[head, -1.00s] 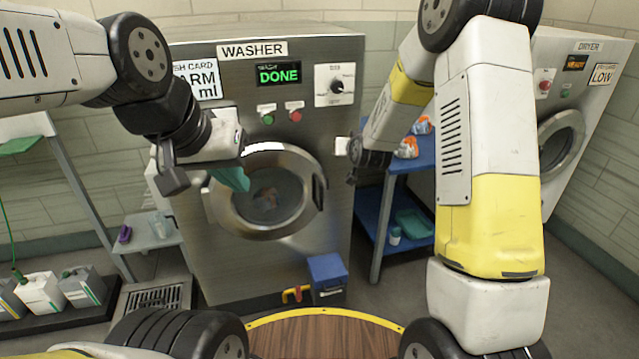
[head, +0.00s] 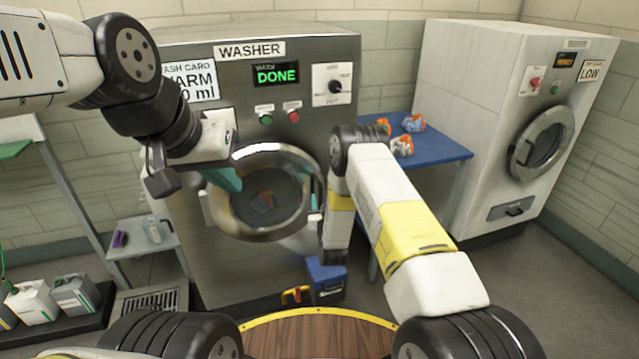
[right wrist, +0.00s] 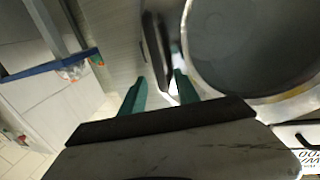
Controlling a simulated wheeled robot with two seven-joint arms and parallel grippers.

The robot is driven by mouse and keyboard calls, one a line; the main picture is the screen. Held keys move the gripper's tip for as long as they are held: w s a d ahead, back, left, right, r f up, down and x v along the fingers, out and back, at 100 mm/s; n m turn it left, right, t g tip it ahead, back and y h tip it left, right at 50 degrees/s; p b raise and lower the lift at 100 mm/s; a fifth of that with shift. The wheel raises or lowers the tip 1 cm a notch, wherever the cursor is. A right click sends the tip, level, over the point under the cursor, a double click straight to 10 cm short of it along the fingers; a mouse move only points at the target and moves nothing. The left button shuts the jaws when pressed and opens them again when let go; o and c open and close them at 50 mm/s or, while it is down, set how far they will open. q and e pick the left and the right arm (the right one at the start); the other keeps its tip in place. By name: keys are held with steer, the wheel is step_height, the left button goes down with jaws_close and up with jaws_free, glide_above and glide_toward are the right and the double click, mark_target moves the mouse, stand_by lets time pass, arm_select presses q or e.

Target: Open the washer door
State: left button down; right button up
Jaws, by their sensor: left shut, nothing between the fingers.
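The washer (head: 255,110) is a grey metal machine whose screen reads DONE. Its round door (head: 262,232) looks closed, with orange-and-dark contents behind the glass. The dark handle (right wrist: 153,50) stands at the door's right side in the head view. My right gripper (head: 315,202) is at that handle. In the right wrist view its two green fingers (right wrist: 158,84) are apart, with the handle's lower end between them; I cannot tell whether they touch it. My left gripper (head: 226,179) is shut and empty by the door's upper left rim.
A blue table (head: 447,150) with orange-and-white items stands right of the washer, near my right arm. A white dryer (head: 455,90) is further right. A blue box (head: 326,278) sits at the washer's foot. A grey shelf (head: 145,245) and jugs (head: 75,292) are left.

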mark_target(320, 194)
steer(key=shift+w+a, duration=0.15)
steer(key=shift+w, duration=1.05)
steer(key=shift+w+a, duration=0.1)
steer(key=shift+w, duration=1.05)
steer(key=shift+c, duration=0.5)
jaws_close()
